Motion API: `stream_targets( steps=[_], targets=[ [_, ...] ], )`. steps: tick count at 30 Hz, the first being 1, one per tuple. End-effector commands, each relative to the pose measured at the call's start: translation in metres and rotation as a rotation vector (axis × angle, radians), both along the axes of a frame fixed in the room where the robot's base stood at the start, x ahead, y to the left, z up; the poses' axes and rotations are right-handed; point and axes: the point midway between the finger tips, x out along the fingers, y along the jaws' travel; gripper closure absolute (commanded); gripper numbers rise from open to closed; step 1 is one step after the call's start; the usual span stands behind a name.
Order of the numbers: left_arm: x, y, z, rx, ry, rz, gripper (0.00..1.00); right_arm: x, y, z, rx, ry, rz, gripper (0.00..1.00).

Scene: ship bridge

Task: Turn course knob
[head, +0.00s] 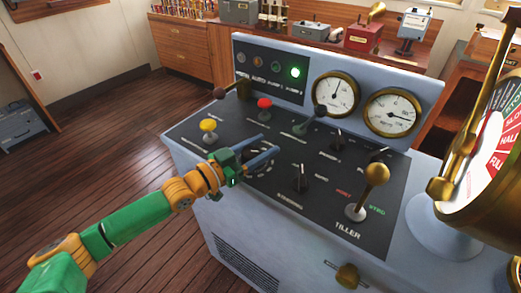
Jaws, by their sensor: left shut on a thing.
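The grey console (235,215) has a sloping black panel with knobs and levers. My left gripper (264,150) reaches in from the left, low over the middle of the panel. Its blue fingers are shut on the course knob, at a round dial (262,170) with pale marks around its edge. The fingers and wrist hide most of the knob, so its pointer direction cannot be told. My right gripper is not in view.
A yellow-topped lever (208,126), a red-topped knob (264,103), a black knob (301,182) and the brass tiller lever (368,187) stand close around the gripper. Two brass gauges (336,93) rise behind. A brass telegraph (455,130) stands at right.

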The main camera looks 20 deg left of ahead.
Motion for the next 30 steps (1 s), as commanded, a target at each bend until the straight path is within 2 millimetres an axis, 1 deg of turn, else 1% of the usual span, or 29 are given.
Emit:
stream_targets(
  steps=[5,6,8,9,16,19,27,30],
  targets=[
    [0.000,0.000,0.000,-0.001,0.002,0.000,1.00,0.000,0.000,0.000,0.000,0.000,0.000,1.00],
    [0.000,0.000,0.000,-0.001,0.002,0.000,0.33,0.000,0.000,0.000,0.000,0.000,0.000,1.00],
    [0.000,0.000,0.000,0.000,0.001,0.001,0.17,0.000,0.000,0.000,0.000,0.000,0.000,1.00],
    [0.000,0.000,0.000,0.000,0.001,0.001,0.14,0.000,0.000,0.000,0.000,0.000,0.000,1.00],
    [0.000,0.000,0.000,-0.001,0.001,0.001,0.14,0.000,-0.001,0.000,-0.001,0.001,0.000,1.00],
    [-0.004,0.003,-0.001,0.000,0.001,0.002,0.14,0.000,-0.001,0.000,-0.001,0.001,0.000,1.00],
    [-0.039,0.027,-0.002,0.003,0.005,0.000,0.14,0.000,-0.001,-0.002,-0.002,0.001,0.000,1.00],
    [-0.048,0.034,-0.002,0.001,0.005,0.002,0.14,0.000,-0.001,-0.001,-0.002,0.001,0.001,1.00]
  ],
)
